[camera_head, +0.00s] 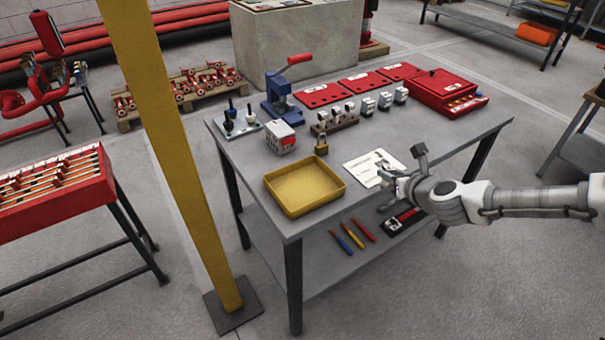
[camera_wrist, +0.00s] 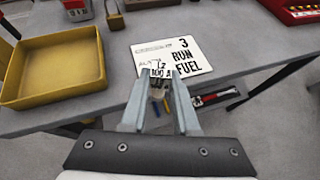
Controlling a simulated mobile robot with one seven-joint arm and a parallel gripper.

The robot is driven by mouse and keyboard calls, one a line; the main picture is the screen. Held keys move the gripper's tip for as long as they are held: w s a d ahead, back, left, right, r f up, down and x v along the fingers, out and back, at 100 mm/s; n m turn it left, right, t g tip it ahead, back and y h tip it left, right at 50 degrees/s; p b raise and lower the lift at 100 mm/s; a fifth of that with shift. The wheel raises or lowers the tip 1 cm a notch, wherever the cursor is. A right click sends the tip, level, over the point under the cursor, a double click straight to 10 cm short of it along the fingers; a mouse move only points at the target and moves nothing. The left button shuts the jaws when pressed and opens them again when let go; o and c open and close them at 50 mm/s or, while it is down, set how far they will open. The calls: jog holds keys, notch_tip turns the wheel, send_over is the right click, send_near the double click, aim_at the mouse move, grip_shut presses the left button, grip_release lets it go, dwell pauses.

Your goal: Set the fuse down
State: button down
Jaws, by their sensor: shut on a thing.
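My gripper (camera_wrist: 160,100) is shut on a fuse (camera_wrist: 160,84), a small piece with a white label marked with dark characters. The fuse is between the fingertips, near the table's front edge. In the head view my gripper (camera_head: 388,175) is over the right front part of the grey table, by a white card (camera_head: 366,166). In the wrist view the card (camera_wrist: 150,56) reads "3 RUN FUEL" and lies just beyond the fuse. I cannot tell the exact height of the fuse above the table.
A yellow tray (camera_head: 332,193) sits left of the card, with a padlock (camera_head: 321,146) behind it. Several small fuse-like units stand farther back, near a red box (camera_head: 440,92) and a blue press (camera_head: 280,98). A yellow post (camera_head: 175,130) stands left of the table. Tools lie on the lower shelf.

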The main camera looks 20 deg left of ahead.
jog(key=a+r+n+g+y+p, duration=0.2)
jog(key=a+r+n+y+p, duration=0.15)
jog(key=a+r, duration=0.4)
jog(key=shift+n, duration=0.45)
jog(key=shift+s+a+f+b, duration=0.25)
jog(key=shift+a+f+b, duration=0.15)
jog(key=shift+a+f, duration=1.3)
jog(key=shift+s+a+f+b, duration=0.3)
jog(key=shift+a+f+b, duration=0.05)
jog(key=shift+a+f, duration=1.3)
jog(key=shift+s+a+f+b, duration=0.25)
jog(key=shift+a+f+b, duration=0.15)
jog(key=shift+a+f, duration=1.3)
jog(key=shift+a+g, duration=0.15)
jog(key=shift+g, duration=0.15)
jog(key=shift+f, duration=0.1)
jog(key=c, duration=0.7)
grip_release()
jog(key=shift+o, duration=0.2)
jog(key=shift+r, duration=0.2)
jog(key=shift+r, duration=0.15)
jog(key=p+v, duration=0.1)
jog(key=v, duration=1.1)
jog(key=shift+p, duration=0.35)
